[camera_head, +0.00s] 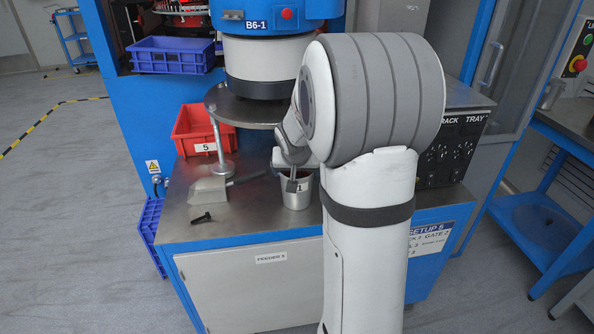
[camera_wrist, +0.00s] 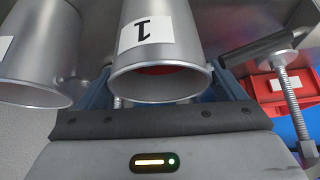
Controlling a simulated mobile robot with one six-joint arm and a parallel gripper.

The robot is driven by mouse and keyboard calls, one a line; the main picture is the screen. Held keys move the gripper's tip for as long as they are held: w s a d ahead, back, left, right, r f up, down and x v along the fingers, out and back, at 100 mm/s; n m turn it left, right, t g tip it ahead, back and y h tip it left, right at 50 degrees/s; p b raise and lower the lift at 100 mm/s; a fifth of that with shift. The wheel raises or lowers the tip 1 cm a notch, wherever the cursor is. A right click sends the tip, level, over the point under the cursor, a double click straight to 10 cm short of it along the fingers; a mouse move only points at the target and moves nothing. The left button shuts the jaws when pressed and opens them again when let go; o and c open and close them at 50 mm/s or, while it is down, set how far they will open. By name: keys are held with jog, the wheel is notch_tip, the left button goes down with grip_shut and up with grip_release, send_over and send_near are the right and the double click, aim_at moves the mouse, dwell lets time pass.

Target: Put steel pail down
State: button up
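The steel pail (camera_head: 297,198) is a small metal bucket with a white label marked 1. In the head view it is upright at the middle of the steel worktop, and I cannot tell whether its base touches the top. My gripper (camera_head: 291,180) is at its upper part, with my arm coming from the right. In the wrist view the steel pail (camera_wrist: 172,70) sits between the two fingers of my gripper (camera_wrist: 165,92), which close on its sides. Something red shows inside its mouth. A second, similar pail (camera_wrist: 35,62) stands close by on the left in the wrist view.
The steel worktop (camera_head: 235,222) has free room at its front left. A black bolt (camera_head: 201,217) and a grey clamp block (camera_head: 208,189) lie left of the pail. A red bin (camera_head: 196,128) marked 5 and a round plate (camera_head: 245,110) stand behind. My arm hides the right part.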

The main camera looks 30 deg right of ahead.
jog(key=shift+o, duration=0.9)
jog(key=p+v, duration=0.2)
jog(key=v, duration=1)
jog(key=s+a+f+n+g+y, duration=0.1)
jog(key=s+a+f+n+g, duration=0.1)
jog(key=s+a, duration=0.4)
jog(key=s+a+f+n+g+y, duration=0.2)
jog(key=s+a, duration=0.5)
jog(key=s, duration=0.7)
jog(key=shift+s+a+f+n, duration=0.2)
jog(key=shift+s+f+n, duration=0.05)
jog(key=shift+f+n, duration=0.45)
jog(key=shift+r, duration=0.1)
